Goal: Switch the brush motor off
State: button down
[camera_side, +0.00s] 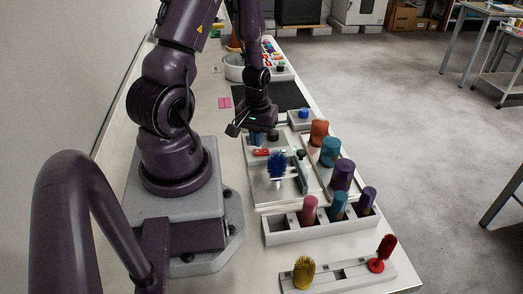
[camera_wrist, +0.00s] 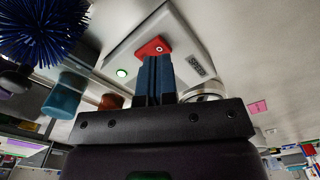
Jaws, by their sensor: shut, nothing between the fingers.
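The brush motor's grey switch panel (camera_wrist: 180,30) carries a red rocker switch (camera_wrist: 153,47), a lit green lamp (camera_wrist: 122,73) and a small dark display (camera_wrist: 195,65). The red switch also shows in the side view (camera_side: 261,152). My gripper (camera_wrist: 155,62) is shut and empty, its blue-grey fingertips at the edge of the red switch in the wrist view; I cannot tell whether they touch it. In the side view my gripper (camera_side: 259,132) hangs low over the panel. The blue bristle brush (camera_side: 277,165) stands close in front, and is at the upper left of the wrist view (camera_wrist: 42,30).
To the right, several coloured cylinders, including orange (camera_side: 319,132) and teal (camera_side: 330,151), stand along a strip. A grey rack (camera_side: 283,238) holds more in front. A yellow brush (camera_side: 304,272) and red brush (camera_side: 382,252) stand nearest. Pink notes (camera_side: 224,102) lie on the bench.

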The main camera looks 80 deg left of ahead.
aim_at(256, 152)
jog(key=shift+f, duration=1.25)
dwell(1.0)
jog(key=shift+r, duration=3.55)
jog(key=shift+s+d, duration=0.15)
jog(key=w+d+r+m+t, duration=0.1)
jog(key=d+r+m+t, duration=0.1)
jog(key=d+r+m, duration=0.4)
jog(key=w+d+r+m+t, duration=0.1)
jog(key=d+r+m+t, duration=0.2)
jog(key=d+r, duration=0.9)
notch_tip(256, 152, up, 6)
jog(key=m, duration=0.3)
jog(key=shift+d+t, duration=0.3)
jog(key=shift+d, duration=0.05)
